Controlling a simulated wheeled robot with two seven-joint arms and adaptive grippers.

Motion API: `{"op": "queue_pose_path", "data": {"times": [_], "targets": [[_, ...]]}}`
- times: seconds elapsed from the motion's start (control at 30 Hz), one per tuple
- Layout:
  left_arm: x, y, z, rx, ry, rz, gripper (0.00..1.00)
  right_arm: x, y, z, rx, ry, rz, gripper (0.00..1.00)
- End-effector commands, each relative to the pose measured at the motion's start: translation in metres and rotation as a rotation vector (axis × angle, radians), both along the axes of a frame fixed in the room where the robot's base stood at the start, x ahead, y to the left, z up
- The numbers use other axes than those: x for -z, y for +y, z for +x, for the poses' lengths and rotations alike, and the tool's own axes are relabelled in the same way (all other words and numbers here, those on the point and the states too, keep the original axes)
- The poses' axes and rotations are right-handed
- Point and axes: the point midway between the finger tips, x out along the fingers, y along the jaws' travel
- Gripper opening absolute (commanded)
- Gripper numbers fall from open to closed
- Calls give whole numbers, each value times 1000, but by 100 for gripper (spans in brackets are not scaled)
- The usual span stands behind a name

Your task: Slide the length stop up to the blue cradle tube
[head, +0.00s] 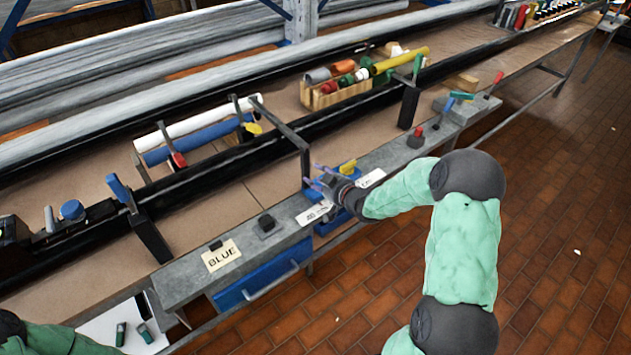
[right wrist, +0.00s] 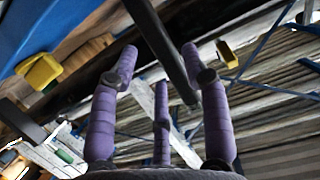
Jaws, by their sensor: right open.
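The blue tube (head: 195,142) lies beside a white tube (head: 200,122) in the cradle, left of centre. A dark L-shaped stop arm (head: 283,124) reaches from near the tubes' right ends to a post at the front rail; I take it as the length stop. My right gripper (head: 315,175) is open with purple fingers, close to the lower end of that post. In the right wrist view, a dark bar (right wrist: 158,40) passes between the spread fingers; contact cannot be told. Only part of my left arm shows at the bottom left; its gripper is out of view.
Another black post (head: 408,106) with a green lever stands to the right, and one with a blue handle (head: 150,237) to the left. A wooden rack (head: 318,99) holds coloured pieces. Tiled floor is clear at right.

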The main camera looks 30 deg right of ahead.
Motion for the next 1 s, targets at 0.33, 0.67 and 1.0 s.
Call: {"op": "queue_pose_path", "data": {"times": [0.33,0.67,1.0], "targets": [[11,0,0,-1,0,0,93,10,3,30,-2,-1,1,47],[18,0,0,-1,-1,0,93,18,6,53,-2,0,1,47],[19,0,0,-1,-1,0,93,18,6,59,-1,0,1,2]]}}
